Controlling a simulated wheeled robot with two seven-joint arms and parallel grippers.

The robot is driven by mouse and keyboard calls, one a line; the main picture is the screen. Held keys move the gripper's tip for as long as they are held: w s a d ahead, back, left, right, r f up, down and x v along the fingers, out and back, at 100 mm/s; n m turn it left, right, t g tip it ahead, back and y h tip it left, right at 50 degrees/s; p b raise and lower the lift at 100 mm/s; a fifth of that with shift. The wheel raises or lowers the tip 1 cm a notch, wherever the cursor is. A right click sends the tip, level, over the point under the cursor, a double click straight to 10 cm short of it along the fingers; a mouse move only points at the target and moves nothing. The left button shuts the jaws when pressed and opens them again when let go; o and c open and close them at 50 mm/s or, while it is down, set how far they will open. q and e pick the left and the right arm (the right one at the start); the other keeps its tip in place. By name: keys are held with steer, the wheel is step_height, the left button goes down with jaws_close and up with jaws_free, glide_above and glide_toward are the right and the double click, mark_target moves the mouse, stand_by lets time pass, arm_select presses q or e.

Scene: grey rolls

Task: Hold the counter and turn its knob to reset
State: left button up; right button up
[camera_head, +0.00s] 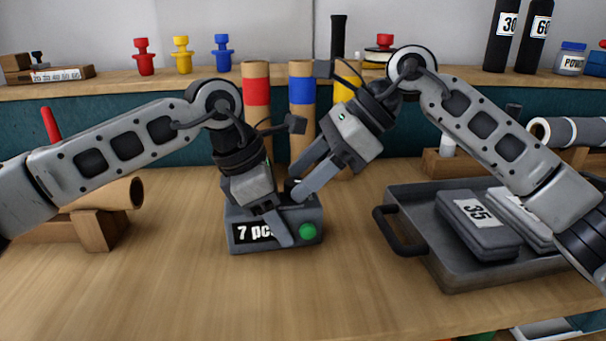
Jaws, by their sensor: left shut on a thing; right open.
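The counter (274,241) is a grey box on the table in the middle of the head view. Its front shows a dark display reading "7 pc", partly covered by a finger, and a green button (308,231). My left gripper (280,228) comes down from above and is shut on the counter, one finger over its front face. A small dark knob (291,187) shows at the counter's top, mostly hidden by the grippers. My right gripper (297,180) is open, its fingers angled down-left close to the knob; I cannot tell whether they touch it.
A grey tray (440,262) with a handle and labelled packs (475,222) stands at the right. A brown roll lies on a wooden stand (100,228) at the left. Banded tubes (257,110) stand behind the counter. The front table is clear.

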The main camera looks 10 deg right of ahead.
steer(key=shift+a+f, duration=0.25)
steer(key=c, duration=1)
steer(key=shift+w+n+g+h, duration=0.2)
steer(key=shift+n+g+h, duration=0.2)
steer(key=shift+n+g, duration=1.65)
steer(key=shift+n+t, duration=0.25)
steer(key=o, duration=1)
steer(key=v, duration=1.2)
